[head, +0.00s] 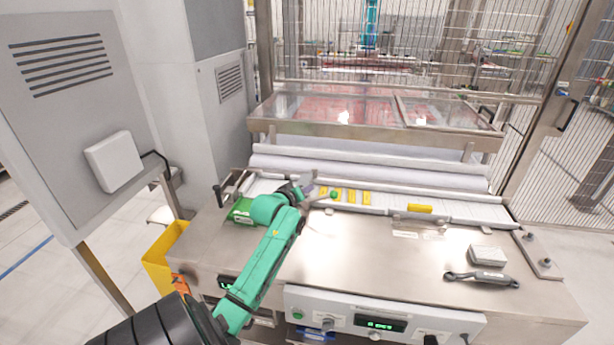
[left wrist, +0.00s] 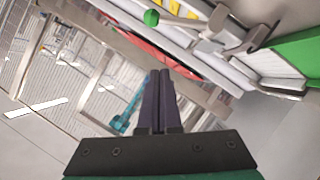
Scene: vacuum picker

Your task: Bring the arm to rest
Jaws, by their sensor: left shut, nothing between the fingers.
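My left arm is green and reaches up from the bottom over the steel counter (head: 350,250). My left gripper (head: 309,184) is above the back of the counter, near a lever with a green ball knob (head: 334,194). In the left wrist view the two dark fingers (left wrist: 158,74) are together with nothing between them. The green knob (left wrist: 151,17) shows there at the top, apart from the fingertips. The forearm hides part of the counter's left side. My right gripper is not in view.
White rollers (head: 370,172) and a clear-covered frame (head: 370,115) stand behind the counter. A dark-handled tool (head: 482,279) and a light block (head: 487,254) lie at the right. A control panel (head: 380,318) is at the front. A yellow bin (head: 160,260) stands left. The counter's middle is clear.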

